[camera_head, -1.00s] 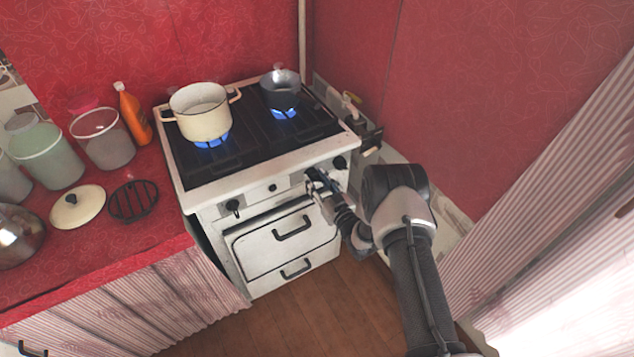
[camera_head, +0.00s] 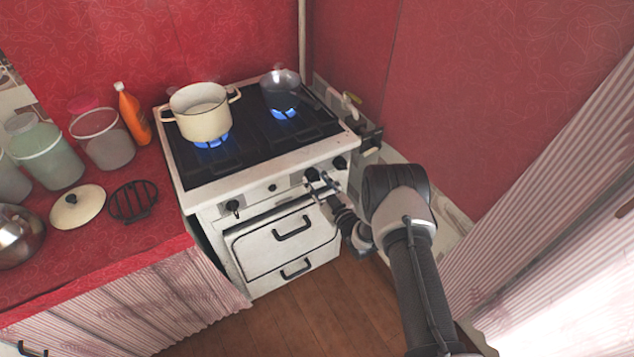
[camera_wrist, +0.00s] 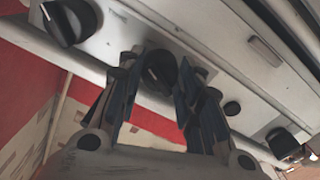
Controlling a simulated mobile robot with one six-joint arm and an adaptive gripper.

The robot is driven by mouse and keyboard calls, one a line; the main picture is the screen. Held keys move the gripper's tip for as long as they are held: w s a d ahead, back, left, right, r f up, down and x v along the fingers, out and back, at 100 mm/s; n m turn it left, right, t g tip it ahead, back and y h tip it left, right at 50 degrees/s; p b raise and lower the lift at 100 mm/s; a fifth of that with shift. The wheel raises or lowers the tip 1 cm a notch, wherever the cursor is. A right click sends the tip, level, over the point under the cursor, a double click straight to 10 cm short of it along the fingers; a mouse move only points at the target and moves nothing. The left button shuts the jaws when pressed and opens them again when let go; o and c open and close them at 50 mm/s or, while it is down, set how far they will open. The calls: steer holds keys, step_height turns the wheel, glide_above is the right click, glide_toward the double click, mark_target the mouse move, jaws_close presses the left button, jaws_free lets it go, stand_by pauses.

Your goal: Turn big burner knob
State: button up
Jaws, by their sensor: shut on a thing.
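A white stove (camera_head: 250,185) has black knobs along its front panel. My gripper (camera_head: 322,185) is at the panel, shut on a black burner knob (camera_head: 311,174) in its right half. In the wrist view this knob (camera_wrist: 160,70) sits between the two fingers (camera_wrist: 157,95). Another large black knob (camera_head: 340,163) is just to its right; it shows at the upper left of the wrist view (camera_wrist: 70,20). A further black knob (camera_head: 233,206) is at the panel's left, and a small black knob (camera_head: 272,187) is between. Which is the big burner's knob I cannot tell.
A cream pot (camera_head: 200,112) and a dark pan (camera_head: 281,95) stand over blue flames. Drawer handles (camera_head: 293,228) stick out below the panel. Jars, an orange bottle (camera_head: 133,115) and a lid (camera_head: 77,207) are on the red counter. A red wall is close on the right.

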steer(key=n, duration=2.3)
steer(key=shift+r, duration=0.15)
stand_by(0.3)
steer(key=o, duration=1.1)
steer(key=shift+c, duration=0.2)
steer(key=shift+s+d, duration=0.1)
steer(key=v, duration=1.1)
steer(key=shift+s+d, duration=0.25)
steer(key=shift+s, duration=0.05)
